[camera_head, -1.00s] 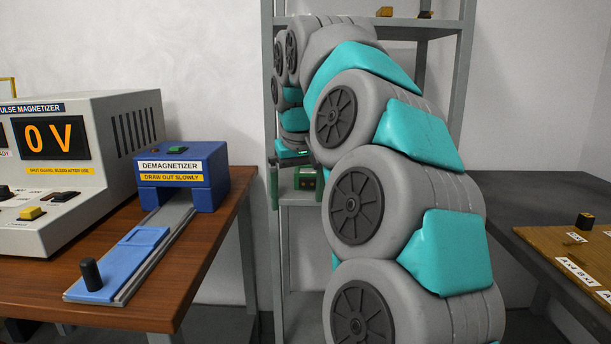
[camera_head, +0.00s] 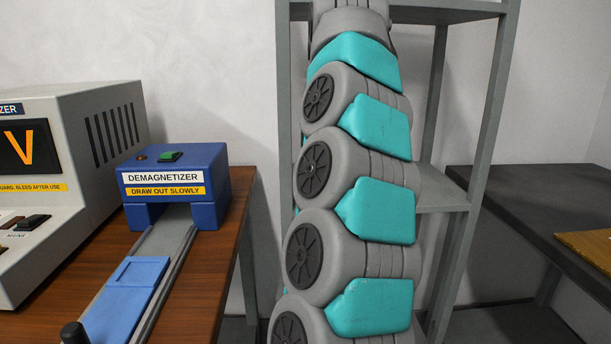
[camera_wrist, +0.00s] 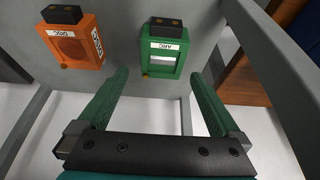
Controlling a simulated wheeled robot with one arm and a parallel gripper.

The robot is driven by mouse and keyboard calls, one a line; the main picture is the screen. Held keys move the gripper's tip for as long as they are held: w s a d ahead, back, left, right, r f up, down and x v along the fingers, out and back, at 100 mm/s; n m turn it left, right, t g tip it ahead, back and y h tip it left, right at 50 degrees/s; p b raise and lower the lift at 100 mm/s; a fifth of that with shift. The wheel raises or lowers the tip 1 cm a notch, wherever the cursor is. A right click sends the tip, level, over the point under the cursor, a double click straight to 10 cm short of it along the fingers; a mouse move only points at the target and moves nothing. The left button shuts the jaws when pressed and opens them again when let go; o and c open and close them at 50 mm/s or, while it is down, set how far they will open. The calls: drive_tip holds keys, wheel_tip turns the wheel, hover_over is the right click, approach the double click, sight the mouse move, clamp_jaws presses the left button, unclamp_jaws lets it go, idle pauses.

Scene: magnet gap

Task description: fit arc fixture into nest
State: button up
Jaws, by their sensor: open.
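The arc fixture (camera_wrist: 166,58) is a green block with a square opening, a white ARC label and a dark top piece. In the wrist view it sits on a grey shelf surface, ahead of my gripper (camera_wrist: 160,78). My gripper is open, with two green fingers spread apart and nothing between them. The fixture lies just beyond the fingertips, roughly centred between them and apparently apart from them. In the head view my gripper is hidden and only my arm shows. I cannot identify the nest in these views.
An orange fixture (camera_wrist: 75,45) with a label stands left of the green one. Grey rack posts (camera_head: 477,160) flank my arm. A blue demagnetizer (camera_head: 175,188) and a pulse magnetizer (camera_head: 75,165) stand on the wooden table at left. A tan board (camera_head: 590,246) lies on the dark table at right.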

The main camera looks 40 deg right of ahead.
drive_tip(key=shift+w+d+f, duration=0.1)
drive_tip(key=shift+w+f, duration=0.1)
drive_tip(key=shift+w, duration=0.05)
drive_tip(key=shift+x, duration=1.85)
drive_tip(key=shift+a+x, duration=0.2)
drive_tip(key=shift+x, duration=1.6)
drive_tip(key=shift+s, duration=0.1)
clamp_jaws()
